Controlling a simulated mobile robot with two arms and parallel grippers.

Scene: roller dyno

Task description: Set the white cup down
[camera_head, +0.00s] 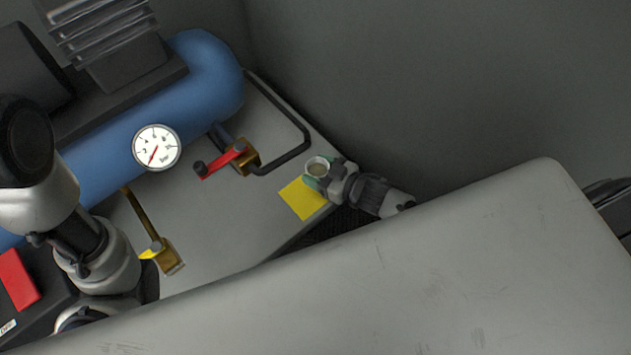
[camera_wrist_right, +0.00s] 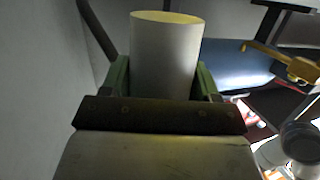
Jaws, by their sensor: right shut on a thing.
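The white cup (camera_head: 318,165) is at the right end of the grey surface in the head view, over or beside the upper right edge of a yellow square (camera_head: 301,199). My right gripper (camera_head: 319,174) reaches it from the right and is shut on it. In the right wrist view the cup (camera_wrist_right: 165,58) stands upright between the green fingers of the gripper (camera_wrist_right: 164,85), its rim pale yellow inside. I cannot tell whether the cup's base touches the surface. My left gripper is not visible; only my left arm shows at the left.
A blue tank (camera_head: 205,75) with a round gauge (camera_head: 156,148) lies at the upper left. A large pale panel (camera_head: 420,275) fills the foreground. A grey wall is close behind the cup.

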